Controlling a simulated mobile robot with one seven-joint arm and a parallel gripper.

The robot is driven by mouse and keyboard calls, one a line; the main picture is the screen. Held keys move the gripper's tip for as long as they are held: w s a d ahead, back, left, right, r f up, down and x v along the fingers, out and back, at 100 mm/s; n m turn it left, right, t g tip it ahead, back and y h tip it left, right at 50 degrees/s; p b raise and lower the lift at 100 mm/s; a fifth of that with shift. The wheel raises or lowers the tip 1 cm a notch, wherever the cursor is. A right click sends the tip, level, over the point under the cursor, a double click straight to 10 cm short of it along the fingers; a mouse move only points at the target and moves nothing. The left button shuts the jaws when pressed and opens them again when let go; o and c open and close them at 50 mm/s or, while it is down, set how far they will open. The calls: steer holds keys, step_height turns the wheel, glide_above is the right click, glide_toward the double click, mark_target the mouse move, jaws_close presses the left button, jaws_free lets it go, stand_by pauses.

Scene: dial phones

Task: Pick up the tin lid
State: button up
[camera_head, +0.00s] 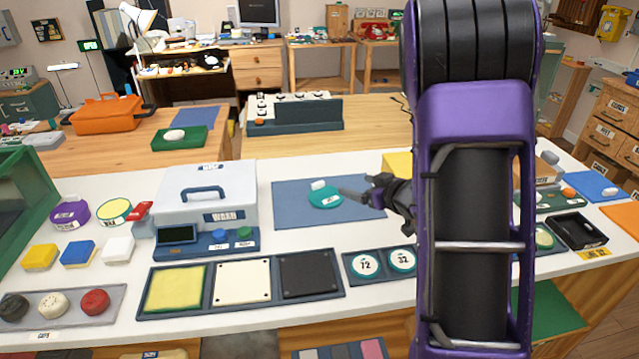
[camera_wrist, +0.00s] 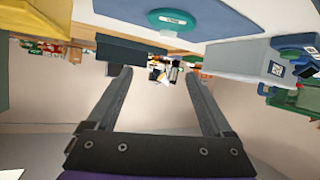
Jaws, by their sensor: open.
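The round teal lid (camera_head: 325,197), with a pale knob and a small white label, lies on the blue-grey mat (camera_head: 290,215) in the middle of the white counter. It also shows at the top of the wrist view (camera_wrist: 175,19), where the scene appears upside down. My gripper (camera_head: 360,190) is just right of the lid in the head view, with its fingers pointing left. In the wrist view my gripper (camera_wrist: 156,74) is open, with nothing between its fingers. The lid is outside the space between them.
A white box with a blue handle (camera_head: 206,195) stands left of the mat. Coloured panels in a dark tray (camera_head: 240,290) and two numbered discs (camera_head: 380,262) lie in front. A yellow block (camera_head: 397,163) is partly hidden behind my arm. The mat is otherwise clear.

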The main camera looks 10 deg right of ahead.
step_height(320, 180, down, 2)
steer(key=s, duration=0.1)
steer(key=b, duration=0.1)
glide_toward(319, 184)
steer(key=shift+w+a+f+m, duration=0.15)
steer(key=shift+w+f+m, duration=0.05)
steer(key=shift+w+f, duration=0.2)
steer(key=shift+w+a+f+m, duration=0.15)
steer(key=shift+w+f+m, duration=0.1)
steer(key=shift+w, duration=0.3)
steer(key=shift+b+x, duration=0.3)
steer(key=shift+x, duration=2.85)
steer(key=shift+w+r, duration=0.1)
steer(key=shift+r, duration=0.1)
jaws_close()
